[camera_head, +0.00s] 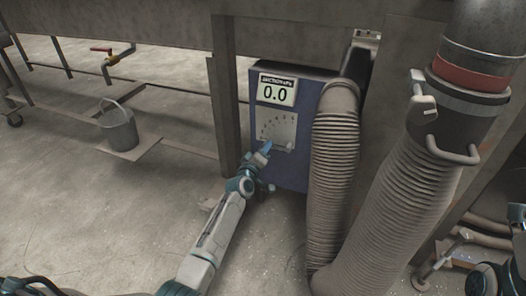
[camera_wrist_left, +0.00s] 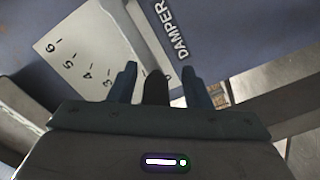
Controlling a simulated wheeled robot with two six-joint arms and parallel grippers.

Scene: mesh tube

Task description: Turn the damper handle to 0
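My left gripper (camera_head: 267,149) is in front of the plate's lower part. In the left wrist view its two fingers (camera_wrist_left: 158,84) are spread apart, with a dark piece, apparently the damper handle (camera_wrist_left: 155,89), between them and gaps showing at both sides. The scale plate there (camera_wrist_left: 80,48) shows numbers from 6 down towards 1. The handle's exact pointing is partly hidden. Parts of my right arm show at the right edge; its fingers cannot be made out.
A ribbed hose (camera_head: 334,160) stands close to the right of the box. A larger hose (camera_head: 385,210) with a red-banded pipe is farther right. A metal post (camera_head: 226,100) is left of the box. A bucket (camera_head: 120,128) and valve (camera_head: 114,58) are at the left.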

